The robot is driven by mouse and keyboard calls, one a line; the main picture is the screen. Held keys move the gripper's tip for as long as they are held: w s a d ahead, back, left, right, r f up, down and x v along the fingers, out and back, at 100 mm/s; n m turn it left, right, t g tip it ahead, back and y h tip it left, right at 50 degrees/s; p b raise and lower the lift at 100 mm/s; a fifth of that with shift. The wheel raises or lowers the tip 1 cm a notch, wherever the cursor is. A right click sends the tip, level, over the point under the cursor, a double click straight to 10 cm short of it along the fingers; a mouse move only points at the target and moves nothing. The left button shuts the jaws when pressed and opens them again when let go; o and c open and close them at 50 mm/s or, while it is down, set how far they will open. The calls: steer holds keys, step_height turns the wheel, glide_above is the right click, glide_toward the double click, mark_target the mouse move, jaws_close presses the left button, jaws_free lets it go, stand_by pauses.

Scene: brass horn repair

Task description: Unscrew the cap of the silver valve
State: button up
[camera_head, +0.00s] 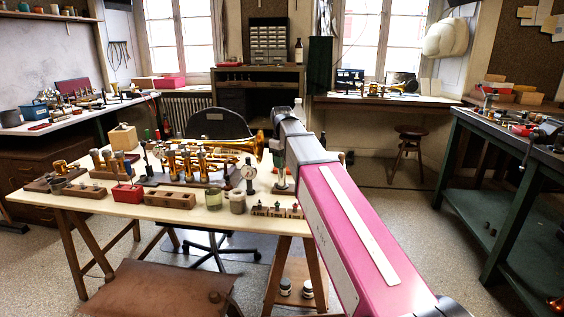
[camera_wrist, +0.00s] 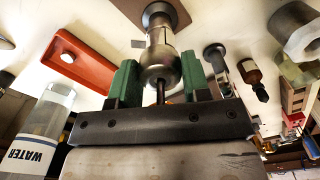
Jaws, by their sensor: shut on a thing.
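In the wrist view, the silver valve (camera_wrist: 158,24) stands at the top middle on a brown square base (camera_wrist: 180,12). Its rounded silver end (camera_wrist: 160,68), with a thin dark stem, is between the green fingers of my gripper (camera_wrist: 160,84). The gripper is shut on this end, which I take to be the cap; the seam between cap and valve is not clear.
In the wrist view, a red tray (camera_wrist: 98,72) and a water bottle (camera_wrist: 38,125) are left of the gripper; small tools are close on the right.

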steer(key=shift+n, duration=0.4)
steer(key=n, duration=0.4)
steer(key=shift+n, duration=0.6)
steer(key=n, duration=0.4)
steer(key=shift+r, duration=0.15)
steer(key=shift+r, duration=3.1)
